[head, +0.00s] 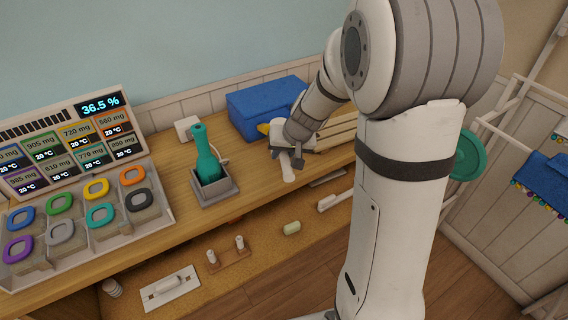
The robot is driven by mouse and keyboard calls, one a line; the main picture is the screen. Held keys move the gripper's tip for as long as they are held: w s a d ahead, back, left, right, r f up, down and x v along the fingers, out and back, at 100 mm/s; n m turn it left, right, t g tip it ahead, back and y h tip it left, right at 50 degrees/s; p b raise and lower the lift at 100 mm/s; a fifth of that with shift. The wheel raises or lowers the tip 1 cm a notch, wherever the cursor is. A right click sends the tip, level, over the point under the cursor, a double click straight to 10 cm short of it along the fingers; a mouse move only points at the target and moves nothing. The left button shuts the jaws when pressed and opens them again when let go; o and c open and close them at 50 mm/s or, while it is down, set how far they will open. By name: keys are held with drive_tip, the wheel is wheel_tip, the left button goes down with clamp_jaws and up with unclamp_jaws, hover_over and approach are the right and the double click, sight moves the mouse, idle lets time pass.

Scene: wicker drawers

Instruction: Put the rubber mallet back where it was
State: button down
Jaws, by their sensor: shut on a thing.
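My gripper (284,149) is over the wooden bench, in front of the blue box. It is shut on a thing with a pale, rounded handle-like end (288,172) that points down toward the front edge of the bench. I take this to be the rubber mallet; its head is not clear, as the gripper and wrist cover much of it. A small yellow part (263,128) shows just left of the gripper, and I cannot tell what it belongs to.
A blue box (262,101) stands behind the gripper. A teal bottle-shaped thing (206,160) stands in a grey holder (217,190) to the left. A tray of coloured rings (60,228) and a display panel (62,140) fill the left. Small items lie on a lower shelf (215,285).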

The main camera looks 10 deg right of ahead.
drive_tip(key=shift+f+b, duration=0.5)
drive_tip(key=shift+f, duration=1.65)
drive_tip(key=shift+f, duration=0.2)
drive_tip(key=c, duration=1.3)
unclamp_jaws()
drive_tip(key=shift+o, duration=0.2)
drive_tip(key=shift+r, duration=0.15)
